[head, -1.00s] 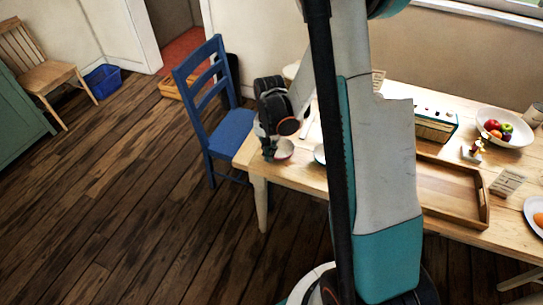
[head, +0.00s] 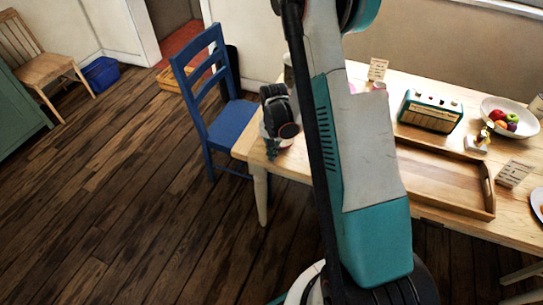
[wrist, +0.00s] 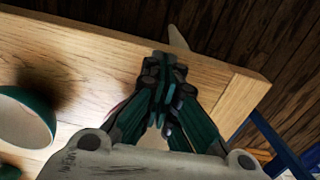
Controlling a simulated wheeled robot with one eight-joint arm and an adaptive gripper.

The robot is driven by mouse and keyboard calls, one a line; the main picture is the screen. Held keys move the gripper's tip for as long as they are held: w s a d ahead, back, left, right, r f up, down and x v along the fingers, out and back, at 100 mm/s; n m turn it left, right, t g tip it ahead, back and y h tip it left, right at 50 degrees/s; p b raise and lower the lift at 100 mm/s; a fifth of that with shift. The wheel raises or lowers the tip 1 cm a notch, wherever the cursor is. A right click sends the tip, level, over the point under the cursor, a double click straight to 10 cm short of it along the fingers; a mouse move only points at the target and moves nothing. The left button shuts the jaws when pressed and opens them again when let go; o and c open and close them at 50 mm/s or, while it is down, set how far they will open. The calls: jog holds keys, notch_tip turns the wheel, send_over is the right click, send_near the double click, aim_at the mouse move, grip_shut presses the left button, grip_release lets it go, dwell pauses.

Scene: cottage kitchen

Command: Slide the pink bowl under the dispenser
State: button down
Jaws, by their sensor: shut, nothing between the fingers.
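My gripper (head: 272,151) is shut and empty, low over the near left end of the wooden table. It also shows in the wrist view (wrist: 166,75), fingers together. The pink bowl (head: 286,141) is mostly hidden behind my gripper in the head view; only a pale part shows. In the wrist view a sliver of pink rim (wrist: 118,107) shows beside the fingers. I cannot tell whether the fingers touch it. A bowl with a teal outside and pale inside (wrist: 28,115) stands at the left of the wrist view. I cannot make out the dispenser; my arm covers much of the table.
The table's edge (wrist: 246,92) lies close by my fingers. A blue chair (head: 232,120) stands at the table's left end. Farther right on the table are a teal radio (head: 430,111), a wooden tray (head: 440,184), a white fruit bowl (head: 528,122) and cards.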

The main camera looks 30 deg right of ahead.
jog(key=shift+d, duration=0.1)
jog(key=w+d, duration=0.3)
jog(key=w+d+b, duration=0.1)
jog(key=w+d, duration=0.2)
jog(key=d, duration=0.1)
jog(key=w+d, duration=0.3)
jog(key=d, duration=0.1)
jog(key=shift+w+d, duration=0.1)
jog(key=shift+w, duration=0.25)
jog(key=shift+b, duration=0.3)
